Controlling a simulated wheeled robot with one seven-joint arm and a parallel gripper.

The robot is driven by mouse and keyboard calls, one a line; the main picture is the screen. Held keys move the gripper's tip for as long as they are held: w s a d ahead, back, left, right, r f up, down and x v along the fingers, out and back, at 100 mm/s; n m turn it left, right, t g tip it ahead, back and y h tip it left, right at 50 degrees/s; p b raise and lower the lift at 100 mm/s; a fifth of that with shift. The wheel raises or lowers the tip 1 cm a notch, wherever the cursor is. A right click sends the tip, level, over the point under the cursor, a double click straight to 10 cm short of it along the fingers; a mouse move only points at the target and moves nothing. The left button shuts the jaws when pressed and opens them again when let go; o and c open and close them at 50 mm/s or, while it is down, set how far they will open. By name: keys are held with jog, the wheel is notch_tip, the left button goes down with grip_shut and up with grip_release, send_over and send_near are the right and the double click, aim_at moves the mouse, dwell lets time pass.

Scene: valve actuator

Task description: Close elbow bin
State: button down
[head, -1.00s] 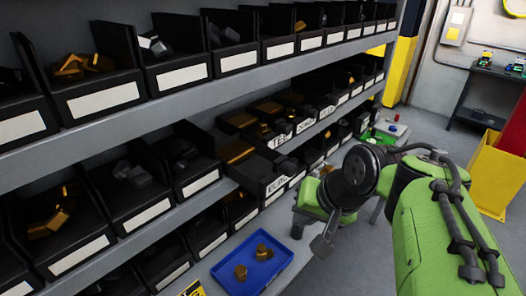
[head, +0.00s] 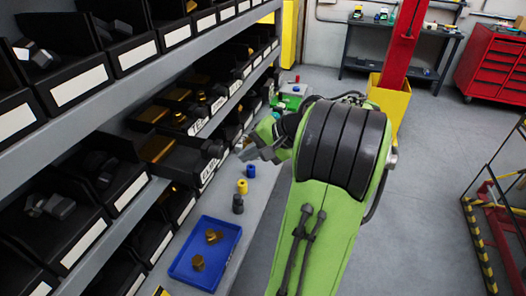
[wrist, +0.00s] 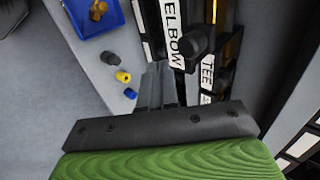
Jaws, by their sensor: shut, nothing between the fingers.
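The elbow bin (head: 180,157) is a black drawer on the middle shelf row, pulled out past its neighbours. Its white ELBOW label (wrist: 174,35) faces outward in the wrist view. Brass-coloured parts lie towards its back, and a dark round fitting (wrist: 196,40) shows near its front. My gripper (head: 248,150) is to the right of the bin's front, above the bench, with its fingers together and empty. In the wrist view the fingers (wrist: 158,68) lie just below the label. I cannot see any clear contact with the bin.
A TEE bin label (wrist: 207,70) is beside the elbow bin. A blue tray (head: 233,226) with brass fittings lies on the bench below. Small black, yellow (head: 242,187) and blue cylinders stand near it. Open floor lies to the right.

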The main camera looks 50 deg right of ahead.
jog(key=shift+w+a, duration=0.2)
jog(key=shift+w, duration=0.45)
jog(key=shift+w+a, duration=0.25)
jog(key=shift+w, duration=0.4)
jog(key=shift+w+a, duration=0.2)
jog(key=shift+w, duration=0.45)
jog(key=w+a+p, duration=0.1)
jog(key=w, duration=0.3)
jog(key=w+a+p, duration=0.2)
jog(key=w, duration=0.2)
jog(key=w+a+p, duration=0.1)
jog(key=w+p, duration=0.1)
jog(key=w, duration=0.2)
jog(key=shift+w+a+r, duration=0.1)
jog(key=shift+w+a, duration=0.2)
jog(key=shift+w, duration=0.05)
jog(key=shift+s, duration=0.1)
